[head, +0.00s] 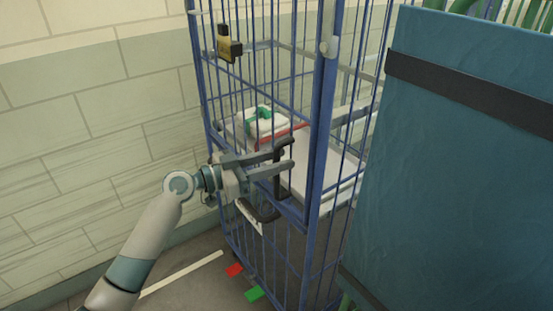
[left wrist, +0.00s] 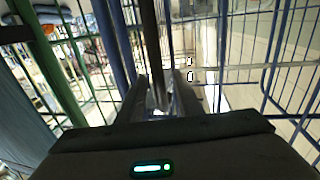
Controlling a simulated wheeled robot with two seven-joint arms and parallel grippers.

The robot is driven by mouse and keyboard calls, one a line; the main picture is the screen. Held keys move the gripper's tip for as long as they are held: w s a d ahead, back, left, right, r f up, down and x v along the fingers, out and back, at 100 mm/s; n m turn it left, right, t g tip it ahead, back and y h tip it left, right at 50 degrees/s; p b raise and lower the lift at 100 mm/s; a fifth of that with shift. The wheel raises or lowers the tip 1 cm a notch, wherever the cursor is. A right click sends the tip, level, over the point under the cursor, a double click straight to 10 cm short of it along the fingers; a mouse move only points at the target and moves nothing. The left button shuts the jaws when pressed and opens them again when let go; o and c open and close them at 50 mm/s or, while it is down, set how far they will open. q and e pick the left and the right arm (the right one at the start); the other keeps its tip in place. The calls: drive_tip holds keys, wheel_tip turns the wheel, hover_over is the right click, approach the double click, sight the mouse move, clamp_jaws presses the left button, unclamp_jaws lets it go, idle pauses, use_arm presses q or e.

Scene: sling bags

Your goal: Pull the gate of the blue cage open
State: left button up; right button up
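The blue cage (head: 322,115) is a tall wire cage beside a tiled wall. Its barred front gate (head: 205,85) appears closed. In the left wrist view, the fingers (left wrist: 160,97) point at a dark upright bar and blue bars. I cannot tell whether they touch the handle. My right gripper is out of view.
Inside the cage are shelves with a white package (head: 262,122) with a green strap. A blue-green padded panel (head: 460,170) with a black strap stands close on the right.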

use_arm(q)
clamp_jaws()
